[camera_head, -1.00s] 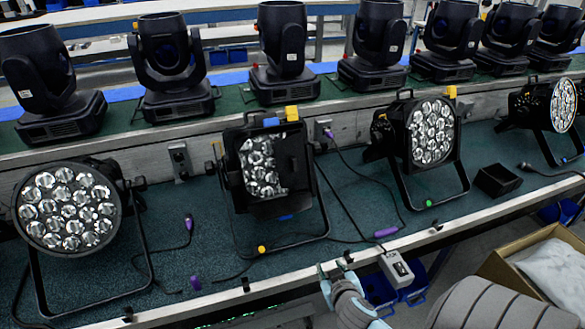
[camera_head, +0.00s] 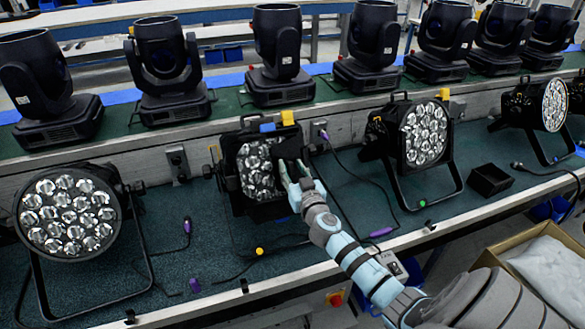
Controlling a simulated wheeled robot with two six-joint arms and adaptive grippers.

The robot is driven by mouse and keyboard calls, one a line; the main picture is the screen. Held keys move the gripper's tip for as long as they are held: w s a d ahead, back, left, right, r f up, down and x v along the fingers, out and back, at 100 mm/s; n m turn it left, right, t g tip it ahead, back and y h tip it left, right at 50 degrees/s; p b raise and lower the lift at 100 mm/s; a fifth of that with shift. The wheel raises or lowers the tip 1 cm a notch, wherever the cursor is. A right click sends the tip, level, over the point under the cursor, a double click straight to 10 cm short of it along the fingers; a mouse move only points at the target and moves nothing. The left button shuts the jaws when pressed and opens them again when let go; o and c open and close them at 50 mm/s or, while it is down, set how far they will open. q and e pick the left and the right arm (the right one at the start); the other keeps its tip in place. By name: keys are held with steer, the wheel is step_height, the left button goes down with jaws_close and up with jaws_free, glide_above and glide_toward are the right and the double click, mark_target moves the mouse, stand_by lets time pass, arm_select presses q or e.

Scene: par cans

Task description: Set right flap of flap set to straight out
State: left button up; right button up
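The flap set is on the front of the middle black par can (camera_head: 258,168), whose round lenses show between dark flaps. The right flap (camera_head: 291,146) is a dark panel beside the right part of the lens face, partly hidden by my gripper; its exact angle is hard to tell. My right gripper (camera_head: 293,170) is at the lower part of this flap, reaching up from the lower right. Its two pale fingertips are apart; I cannot tell whether they touch the flap. My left gripper is not in view.
Par cans stand left (camera_head: 68,212) and right (camera_head: 422,135) of the middle one. Several moving heads line the shelf behind. Cables, a small black box (camera_head: 490,180) and a cardboard box (camera_head: 545,240) are to the right.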

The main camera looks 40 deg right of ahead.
jaws_close()
stand_by(0.5)
